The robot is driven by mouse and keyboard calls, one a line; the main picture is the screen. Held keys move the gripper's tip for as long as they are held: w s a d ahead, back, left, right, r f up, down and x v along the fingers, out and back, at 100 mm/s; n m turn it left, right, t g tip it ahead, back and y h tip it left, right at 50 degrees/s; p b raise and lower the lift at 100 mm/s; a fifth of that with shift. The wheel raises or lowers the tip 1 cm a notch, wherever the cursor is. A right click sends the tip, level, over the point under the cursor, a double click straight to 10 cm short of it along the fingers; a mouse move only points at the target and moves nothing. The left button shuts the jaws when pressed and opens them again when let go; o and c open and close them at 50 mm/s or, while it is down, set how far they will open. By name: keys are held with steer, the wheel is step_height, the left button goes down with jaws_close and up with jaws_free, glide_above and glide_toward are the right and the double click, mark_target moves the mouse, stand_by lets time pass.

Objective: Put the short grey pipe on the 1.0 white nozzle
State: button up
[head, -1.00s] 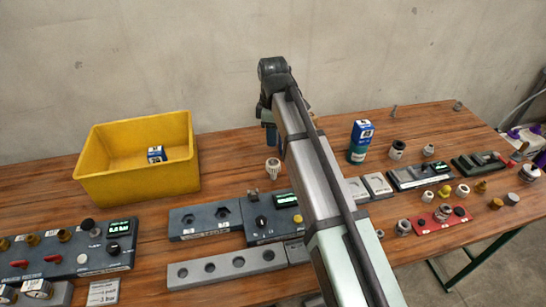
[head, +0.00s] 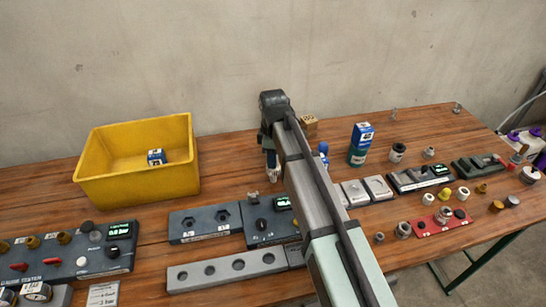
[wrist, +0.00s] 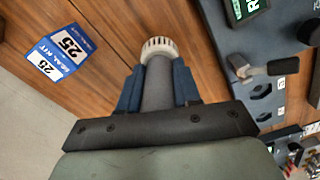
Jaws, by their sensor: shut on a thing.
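In the wrist view my gripper (wrist: 157,88) is shut with its blue fingers on both sides of the short grey pipe (wrist: 157,95). The pipe points away from the palm, toward a white ribbed nozzle (wrist: 160,45). The nozzle shows just past the pipe's far end and looks lined up with it; I cannot tell whether they touch. In the head view my gripper (head: 269,155) hangs over the white nozzle (head: 273,175), which stands on the table behind the dark panels. The pipe is not clear there. The nozzle's size marking is not readable.
A dark block with a lever (wrist: 240,68) stands close right of the nozzle. A blue and white seal kit box (wrist: 60,52) lies to the left in the wrist view. A yellow bin (head: 140,185) stands at the left. A grey rack with holes (head: 225,268) lies in front.

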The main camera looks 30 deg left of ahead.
steer(key=shift+f, duration=0.1)
steer(key=o, duration=1)
step_height(320, 180, up, 12)
steer(key=shift+r, duration=0.15)
